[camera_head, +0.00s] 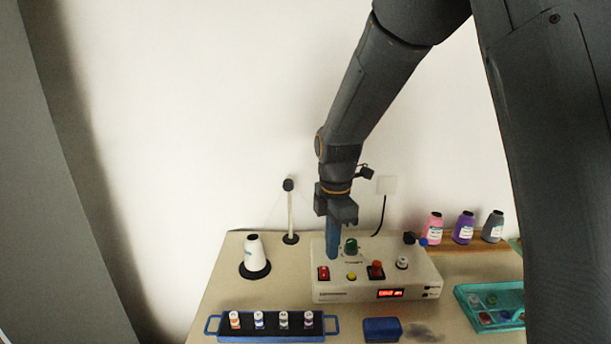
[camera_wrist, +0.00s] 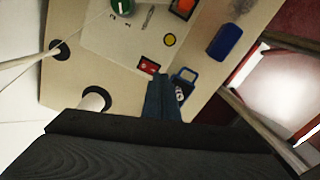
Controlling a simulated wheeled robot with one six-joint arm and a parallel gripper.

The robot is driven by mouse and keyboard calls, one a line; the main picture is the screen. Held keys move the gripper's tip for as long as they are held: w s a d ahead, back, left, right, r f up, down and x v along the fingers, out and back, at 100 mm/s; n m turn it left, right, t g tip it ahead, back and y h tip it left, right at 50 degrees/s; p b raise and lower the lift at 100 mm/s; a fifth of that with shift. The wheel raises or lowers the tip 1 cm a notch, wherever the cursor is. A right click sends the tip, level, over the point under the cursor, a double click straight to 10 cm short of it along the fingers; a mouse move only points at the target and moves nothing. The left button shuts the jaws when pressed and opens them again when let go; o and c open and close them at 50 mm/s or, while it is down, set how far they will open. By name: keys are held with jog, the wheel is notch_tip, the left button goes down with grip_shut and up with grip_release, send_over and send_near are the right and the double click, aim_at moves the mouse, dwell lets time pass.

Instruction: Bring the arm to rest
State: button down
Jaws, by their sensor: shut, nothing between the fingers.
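My arm reaches down from the top right in the head view. My gripper (camera_head: 333,243) points down with its blue fingers closed together and nothing between them. It is above or in front of the back left part of a white control box (camera_head: 340,290); I cannot tell whether the tips touch it. The wrist view shows the blue fingers (camera_wrist: 162,97) shut, with the box's panel (camera_wrist: 110,45) beyond them. The box carries a green knob (camera_head: 351,245), a red switch (camera_head: 323,273), a yellow button (camera_head: 351,276) and a lit red display (camera_head: 390,293).
A white cone spool (camera_head: 255,254) and a thin post (camera_head: 290,213) stand left of the box. A blue tray (camera_head: 272,337) with small spools and a blue block (camera_head: 382,329) lie in front. A teal tray (camera_head: 466,301) and coloured bottles (camera_head: 463,228) are at the right.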

jog(key=s+d+f+m+b, duration=0.2)
jog(key=s+d+m, duration=0.4)
jog(key=m, duration=0.5)
jog(key=s+d+f+m+t+b, duration=0.1)
jog(key=s+d+f+m+b, duration=0.1)
jog(key=s+d+m, duration=0.4)
jog(key=s+m, duration=0.3)
jog(key=m, duration=0.1)
jog(key=shift+s+f+m, duration=0.35)
jog(key=shift+s+m, duration=0.05)
